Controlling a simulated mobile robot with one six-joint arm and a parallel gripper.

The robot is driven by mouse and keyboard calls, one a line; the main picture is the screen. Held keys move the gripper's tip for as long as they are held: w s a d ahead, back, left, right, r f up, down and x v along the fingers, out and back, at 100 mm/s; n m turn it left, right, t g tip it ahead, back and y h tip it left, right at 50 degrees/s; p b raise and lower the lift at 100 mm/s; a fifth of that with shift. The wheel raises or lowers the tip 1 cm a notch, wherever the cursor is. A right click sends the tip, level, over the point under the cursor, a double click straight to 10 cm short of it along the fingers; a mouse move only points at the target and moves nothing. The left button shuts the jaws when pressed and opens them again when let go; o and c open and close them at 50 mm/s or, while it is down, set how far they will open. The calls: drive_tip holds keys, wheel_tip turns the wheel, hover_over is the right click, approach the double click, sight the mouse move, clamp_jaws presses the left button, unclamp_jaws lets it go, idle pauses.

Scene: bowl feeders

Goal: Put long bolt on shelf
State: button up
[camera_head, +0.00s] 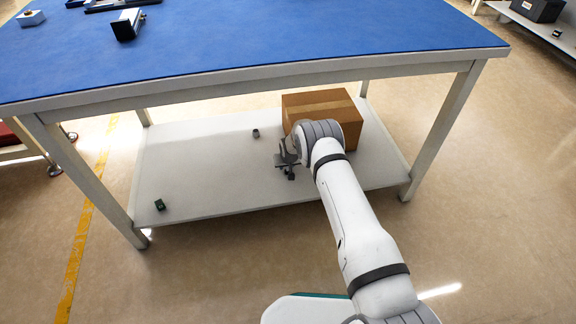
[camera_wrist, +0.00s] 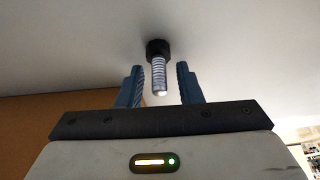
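The long bolt (camera_wrist: 158,70) has a dark head and a silver threaded shank. In the wrist view its head is against the white shelf surface and its shank points toward my gripper. My gripper (camera_wrist: 160,88) is open, with one blue finger on each side of the shank and a visible gap on both sides. In the head view my gripper (camera_head: 287,165) is low over the lower white shelf (camera_head: 200,170), left of the cardboard box. I cannot make out the bolt clearly in the head view.
A cardboard box (camera_head: 318,106) stands on the shelf beside my arm, and its side (camera_wrist: 50,125) fills the left of the wrist view. A small dark cylinder (camera_head: 255,133) and a small green-black object (camera_head: 160,204) sit on the shelf. The blue tabletop (camera_head: 250,40) is above.

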drive_tip(key=shift+r, duration=0.1)
drive_tip(key=shift+r+p, duration=0.4)
drive_tip(key=p+v, duration=0.4)
drive_tip(key=v, duration=0.7)
drive_tip(key=shift+s+r, duration=0.1)
drive_tip(key=shift+s, duration=0.1)
